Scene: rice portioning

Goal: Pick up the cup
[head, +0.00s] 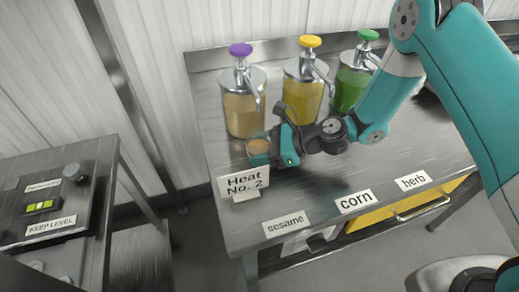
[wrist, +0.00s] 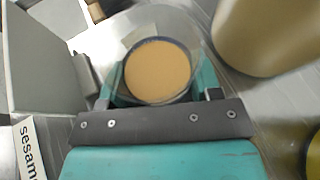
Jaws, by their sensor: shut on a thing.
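The cup (head: 258,147) is a small clear vessel with a tan filling, seen in the head view just behind the "Heat No. 2" sign. In the wrist view the cup (wrist: 158,70) shows from above, with the round tan surface inside its clear wall. My gripper (head: 272,150) is shut on the cup, its fingers on either side; it also shows in the wrist view (wrist: 160,92). I cannot tell whether the cup's base touches the table.
The "Heat No. 2" sign (head: 243,184) stands close in front of the cup. Pump dispensers with purple (head: 244,105), yellow (head: 304,85) and green (head: 352,80) tops stand behind. Labels for sesame (head: 286,224), corn (head: 355,201) and herb (head: 413,180) line the table's front. A control panel (head: 50,205) is at left.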

